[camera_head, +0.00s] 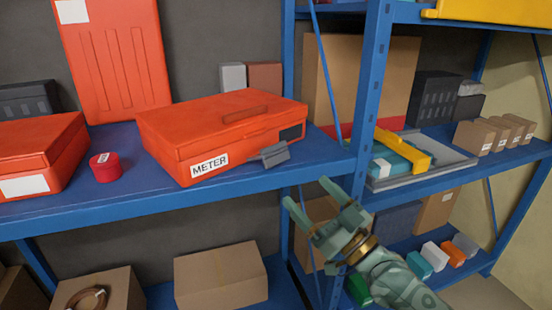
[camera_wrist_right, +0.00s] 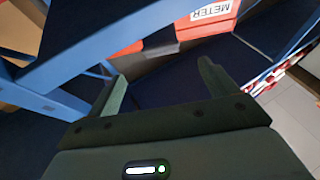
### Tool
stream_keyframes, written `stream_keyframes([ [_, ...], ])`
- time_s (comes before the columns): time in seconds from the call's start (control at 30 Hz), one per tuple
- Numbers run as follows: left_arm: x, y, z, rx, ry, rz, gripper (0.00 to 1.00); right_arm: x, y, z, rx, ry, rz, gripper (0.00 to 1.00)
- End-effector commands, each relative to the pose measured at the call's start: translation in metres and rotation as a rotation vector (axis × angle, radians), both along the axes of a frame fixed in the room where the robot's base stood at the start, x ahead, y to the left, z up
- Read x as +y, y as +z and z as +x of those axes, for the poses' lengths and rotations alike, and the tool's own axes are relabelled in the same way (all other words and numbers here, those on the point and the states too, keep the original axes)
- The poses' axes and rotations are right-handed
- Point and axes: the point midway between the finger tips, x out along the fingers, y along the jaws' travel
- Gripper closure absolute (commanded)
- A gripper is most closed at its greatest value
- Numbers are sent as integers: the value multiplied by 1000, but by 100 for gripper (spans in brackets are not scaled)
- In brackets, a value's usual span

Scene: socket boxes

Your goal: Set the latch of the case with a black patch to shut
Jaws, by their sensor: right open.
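The orange-red case (camera_head: 215,128) with a METER label and a black patch (camera_head: 291,132) on its front lies on the blue shelf. Its lid looks closed. A grey latch (camera_head: 270,154) on its front, left of the patch, sticks outward and is tilted. In the right wrist view, the case (camera_wrist_right: 130,50) shows at the top with its dark latch (camera_wrist_right: 160,40). My right gripper (camera_head: 307,195) is open and empty, in front of and below the shelf edge, apart from the latch. It also shows in the wrist view (camera_wrist_right: 162,72). My left gripper is not in view.
A second red case (camera_head: 40,150) and a red tape roll (camera_head: 106,168) sit left on the shelf. A blue upright post (camera_head: 372,75) stands right of the case. A grey tray (camera_head: 435,172) with a yellow tool is farther right. Cardboard boxes (camera_head: 220,275) fill the lower shelf.

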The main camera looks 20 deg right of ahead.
Motion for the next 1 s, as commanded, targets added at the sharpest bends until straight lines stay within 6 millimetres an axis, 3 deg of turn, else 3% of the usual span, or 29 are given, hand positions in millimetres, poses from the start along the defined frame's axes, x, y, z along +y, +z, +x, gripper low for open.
stream_keyframes([
  [0.2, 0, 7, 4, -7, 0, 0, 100, 22, 26, 48, -6, 1, 5, 15],
  [0.4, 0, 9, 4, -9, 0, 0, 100, 36, 37, 79, -2, -1, 1, 15],
  [0.6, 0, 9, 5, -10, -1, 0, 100, 43, 43, 92, -1, 0, 0, 15],
  [0.87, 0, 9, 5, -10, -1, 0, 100, 43, 42, 93, -1, 1, -1, 15],
  [1.0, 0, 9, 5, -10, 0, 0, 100, 43, 42, 93, 0, 0, -1, 51],
])
